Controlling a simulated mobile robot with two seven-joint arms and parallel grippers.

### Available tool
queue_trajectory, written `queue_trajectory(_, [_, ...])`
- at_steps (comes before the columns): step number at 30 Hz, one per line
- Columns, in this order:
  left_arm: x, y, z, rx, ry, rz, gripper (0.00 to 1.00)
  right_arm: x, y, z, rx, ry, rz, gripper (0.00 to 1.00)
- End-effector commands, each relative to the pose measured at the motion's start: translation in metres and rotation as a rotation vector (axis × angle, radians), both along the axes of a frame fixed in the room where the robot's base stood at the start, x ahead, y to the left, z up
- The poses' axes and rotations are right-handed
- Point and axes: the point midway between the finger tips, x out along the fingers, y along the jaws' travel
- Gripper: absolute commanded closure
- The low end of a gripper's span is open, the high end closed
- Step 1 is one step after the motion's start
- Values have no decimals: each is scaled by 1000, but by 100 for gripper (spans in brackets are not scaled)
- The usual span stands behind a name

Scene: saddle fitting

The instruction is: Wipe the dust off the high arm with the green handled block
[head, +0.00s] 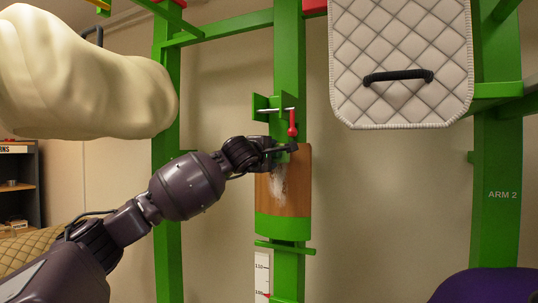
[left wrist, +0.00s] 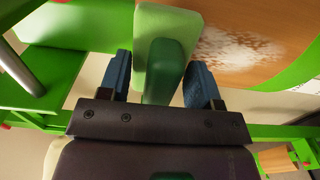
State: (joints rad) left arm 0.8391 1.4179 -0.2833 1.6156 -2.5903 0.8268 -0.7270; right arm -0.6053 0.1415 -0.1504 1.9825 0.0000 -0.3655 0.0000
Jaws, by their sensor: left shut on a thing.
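The high arm is a wooden-faced panel (head: 297,200) on a green post, with a whitish patch of dust (head: 279,184) on its left part. The dust also shows in the left wrist view (left wrist: 236,46). My left gripper (head: 283,150) is at the panel's upper left, just above the dust. In the left wrist view its blue fingers are shut on the dark green handle of the block (left wrist: 165,28). The block's pale green pad is beside the dust, close to the wood; I cannot tell whether it touches. My right gripper is not in view.
A red-handled pin (head: 292,124) sits in a green bracket just above the panel. A quilted white pad (head: 402,60) hangs at right, and a large cream padded form (head: 85,80) at upper left. A green ledge (head: 285,247) crosses below the panel. A purple rounded thing (head: 488,286) is at lower right.

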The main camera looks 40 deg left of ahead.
Motion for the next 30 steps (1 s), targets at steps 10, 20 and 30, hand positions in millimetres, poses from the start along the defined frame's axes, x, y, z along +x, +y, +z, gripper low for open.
queue_trajectory(10, [6, 1, 1, -1, -1, -1, 61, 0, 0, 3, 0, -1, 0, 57])
queue_trajectory(20, [11, 3, 1, -1, -1, 0, 61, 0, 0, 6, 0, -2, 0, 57])
queue_trajectory(30, [16, 5, 0, 0, 0, -1, 61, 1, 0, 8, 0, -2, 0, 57])
